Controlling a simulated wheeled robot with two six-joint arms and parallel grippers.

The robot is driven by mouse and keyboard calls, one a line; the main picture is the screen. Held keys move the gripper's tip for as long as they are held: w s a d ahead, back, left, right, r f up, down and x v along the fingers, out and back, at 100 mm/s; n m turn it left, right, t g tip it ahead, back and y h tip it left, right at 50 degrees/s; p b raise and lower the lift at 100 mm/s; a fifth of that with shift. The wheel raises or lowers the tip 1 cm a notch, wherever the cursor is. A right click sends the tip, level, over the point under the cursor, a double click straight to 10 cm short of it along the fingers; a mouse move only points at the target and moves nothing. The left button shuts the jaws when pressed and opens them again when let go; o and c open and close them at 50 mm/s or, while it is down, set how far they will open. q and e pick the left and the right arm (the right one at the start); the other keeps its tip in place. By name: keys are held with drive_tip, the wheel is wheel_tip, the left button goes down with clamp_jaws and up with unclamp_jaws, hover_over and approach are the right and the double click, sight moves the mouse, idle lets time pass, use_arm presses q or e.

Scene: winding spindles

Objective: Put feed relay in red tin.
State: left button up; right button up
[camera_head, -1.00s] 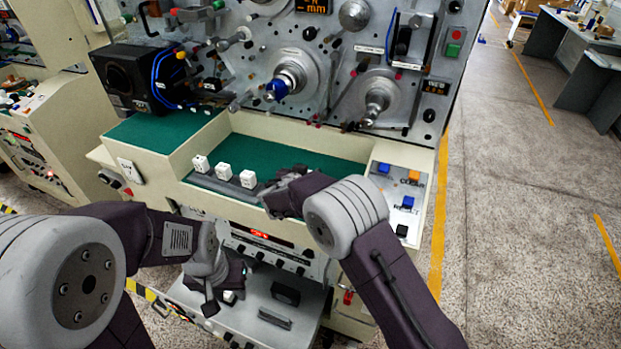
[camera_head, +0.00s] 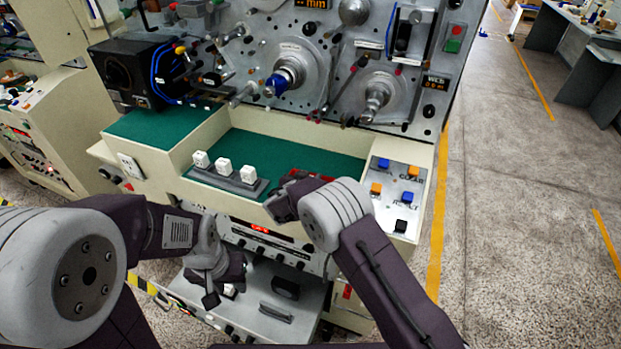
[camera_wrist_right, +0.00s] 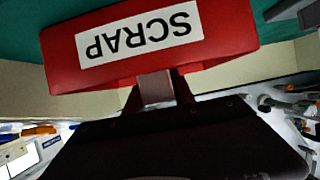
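The red tin (camera_head: 318,176) shows partly behind my right gripper, at the right end of the green tray. In the right wrist view the tin (camera_wrist_right: 230,30) is close in front, its white SCRAP label upside down. My right gripper (camera_wrist_right: 157,92) is at the tin's near side, with a grey piece between its dark fingers; whether it grips cannot be told. Three white relays (camera_head: 224,166) stand on a grey rail (camera_head: 228,181) left of it; I cannot tell which is the feed relay. My left gripper (camera_head: 212,297) hangs low over the grey drawer, its fingers unclear.
The machine panel (camera_head: 330,60) with spindles and knobs rises behind the green tray (camera_head: 290,153). A button panel (camera_head: 390,205) with blue, orange and black buttons is at the right. The grey drawer (camera_head: 250,312) below holds a dark block (camera_head: 286,287). Floor to the right is open.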

drive_tip(key=o, duration=0.3)
drive_tip(key=shift+s+a+r+p, duration=0.1)
drive_tip(key=shift+r+p, duration=0.2)
drive_tip(key=shift+p, duration=0.1)
drive_tip(key=b+v, duration=0.3)
drive_tip(key=v, duration=0.8)
drive_tip(key=shift+s, duration=0.3)
drive_tip(key=shift+a, duration=0.1)
